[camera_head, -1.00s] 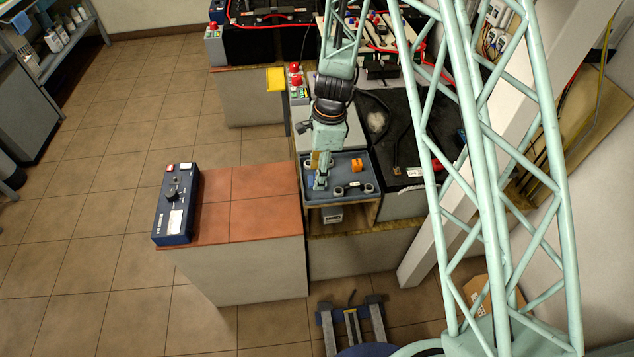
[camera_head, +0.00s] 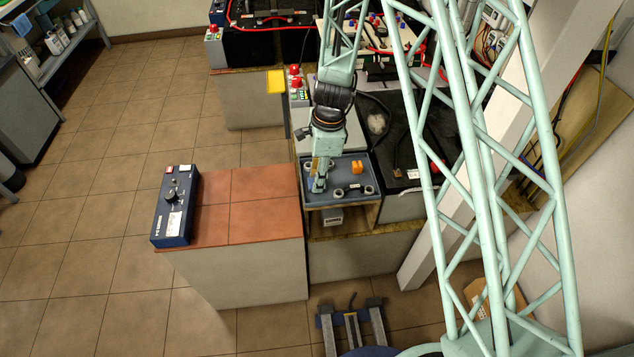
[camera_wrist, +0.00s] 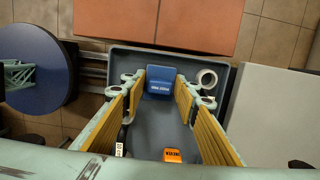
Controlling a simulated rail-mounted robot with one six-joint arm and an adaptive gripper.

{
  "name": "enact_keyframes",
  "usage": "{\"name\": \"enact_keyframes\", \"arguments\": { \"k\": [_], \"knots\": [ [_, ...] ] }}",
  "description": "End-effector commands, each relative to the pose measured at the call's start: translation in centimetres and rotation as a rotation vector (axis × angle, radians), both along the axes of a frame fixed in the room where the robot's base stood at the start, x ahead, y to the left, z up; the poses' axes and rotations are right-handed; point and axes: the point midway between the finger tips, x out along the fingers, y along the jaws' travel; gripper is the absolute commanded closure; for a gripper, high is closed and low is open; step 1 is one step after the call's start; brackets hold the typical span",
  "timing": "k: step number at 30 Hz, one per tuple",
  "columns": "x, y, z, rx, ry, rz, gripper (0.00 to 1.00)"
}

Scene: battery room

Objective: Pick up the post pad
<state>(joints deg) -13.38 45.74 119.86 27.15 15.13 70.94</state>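The post pad appears to be the blue block with small white lettering (camera_wrist: 160,82) at the far end of a dark grey-blue tray (camera_head: 341,204), in the wrist view. My gripper (camera_head: 319,187) points down into the tray's left part in the head view. Its two yellow-padded fingers (camera_wrist: 161,76) are open in the wrist view, with the blue block between or just beyond the tips. I cannot tell whether either finger touches it. In the head view the gripper hides the block.
The tray also holds an orange block (camera_wrist: 172,155), a white ring (camera_wrist: 207,78) and several small ring-shaped parts. A red-tiled bench (camera_head: 262,190) with a blue instrument box (camera_head: 176,210) stands to the left. A black-topped battery (camera_head: 405,140) stands to the right.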

Motion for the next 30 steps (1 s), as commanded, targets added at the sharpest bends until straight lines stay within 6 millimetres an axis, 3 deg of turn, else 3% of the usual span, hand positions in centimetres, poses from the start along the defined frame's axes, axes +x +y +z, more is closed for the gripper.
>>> {"name": "enact_keyframes", "arguments": {
  "k": [17,30],
  "knots": [
    [0.0,0.0,0.3,0.000,0.000,0.000,0.80],
    [0.0,0.0,3.0,0.000,-0.001,0.001,0.80]
  ]
}}
